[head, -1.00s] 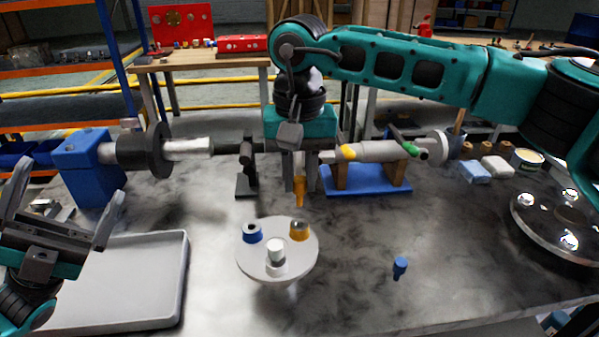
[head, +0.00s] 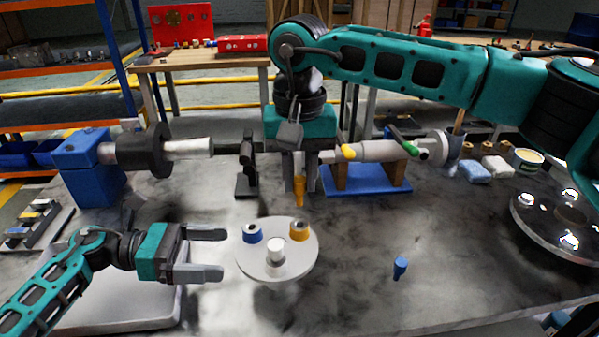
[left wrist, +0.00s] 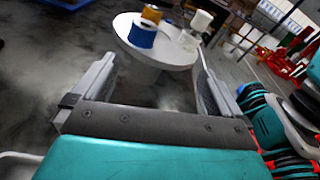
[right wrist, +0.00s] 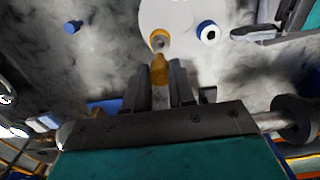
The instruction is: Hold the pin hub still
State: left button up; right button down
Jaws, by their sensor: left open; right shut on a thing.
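The pin hub (head: 262,266) is a white round disc on the table. It carries a blue socket (head: 252,232), an orange socket (head: 299,230) and a white socket piece (head: 275,251). My left gripper (head: 226,253) is open just left of the hub, its fingers pointing at the rim with a gap. In the left wrist view the hub (left wrist: 150,55) lies ahead between the fingertips. My right gripper (head: 300,185) is shut on an orange pin (head: 299,193), pointing down, behind and above the orange socket. The right wrist view shows the orange pin (right wrist: 159,72) between the fingers.
A blue pin (head: 400,267) lies on the table right of the hub. A grey tray (head: 130,318) is under my left arm. A shiny round plate (head: 560,228) is at the right.

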pick_arm(q)
jog(key=f+m, duration=0.1)
jog(key=f+y, duration=0.1)
jog(key=d+f+m, duration=0.1)
jog(key=shift+w+f+m+y, duration=0.1)
jog(key=shift+w+m+y, duration=0.2)
jog(key=shift+w+y, duration=0.1)
jog(key=x, duration=0.9)
jog(key=shift+d+f, duration=0.15)
jog(key=shift+d, duration=0.25)
jog(key=c, duration=0.3)
jog(key=shift+c, duration=0.3)
grip_shut()
dwell(0.8)
dwell(0.5)
